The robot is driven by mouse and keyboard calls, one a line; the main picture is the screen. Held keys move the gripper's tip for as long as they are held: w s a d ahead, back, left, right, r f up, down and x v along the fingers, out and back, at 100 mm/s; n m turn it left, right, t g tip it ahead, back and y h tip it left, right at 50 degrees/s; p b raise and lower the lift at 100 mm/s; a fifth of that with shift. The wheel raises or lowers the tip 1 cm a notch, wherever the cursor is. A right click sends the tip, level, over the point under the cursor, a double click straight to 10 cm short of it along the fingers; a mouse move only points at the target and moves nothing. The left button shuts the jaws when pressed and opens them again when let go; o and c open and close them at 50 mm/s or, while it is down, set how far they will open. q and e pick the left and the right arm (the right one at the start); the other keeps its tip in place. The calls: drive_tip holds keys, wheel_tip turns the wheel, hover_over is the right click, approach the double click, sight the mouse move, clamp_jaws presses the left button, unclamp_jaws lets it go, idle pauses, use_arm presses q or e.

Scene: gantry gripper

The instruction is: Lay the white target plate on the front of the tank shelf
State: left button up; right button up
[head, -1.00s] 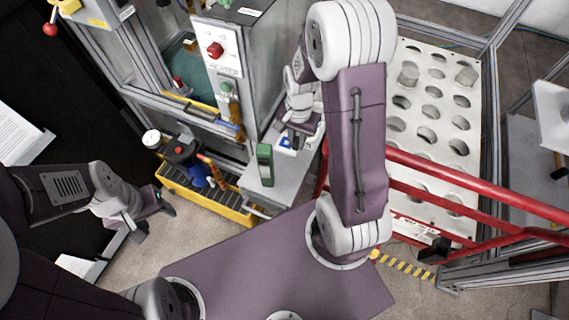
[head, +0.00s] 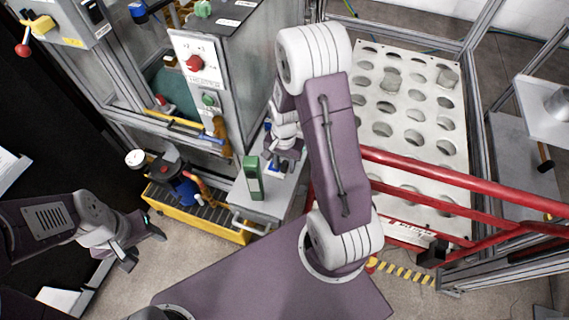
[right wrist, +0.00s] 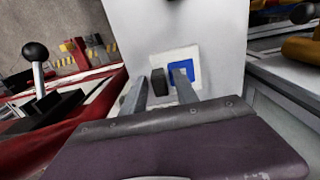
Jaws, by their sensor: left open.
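A dark upright block (right wrist: 158,82) stands at the plate, between the two fingers of my right gripper (right wrist: 160,88). Those fingers are apart, with gaps beside the block. In the head view my right gripper (head: 283,162) is low over the grey bench, and its wrist hides most of the plate. My left gripper (head: 145,249) is open and empty over the floor at left. I cannot tell which surface is the tank shelf.
A control cabinet (head: 200,85) rises behind. Red rails (head: 450,182) and a white perforated panel (head: 405,120) stand at right.

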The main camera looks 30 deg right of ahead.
sight(284, 164)
wheel_tip(284, 164, up, 12)
drive_tip(key=p, duration=0.3)
drive_tip(key=shift+r+p, duration=0.15)
drive_tip(key=shift+p, duration=0.25)
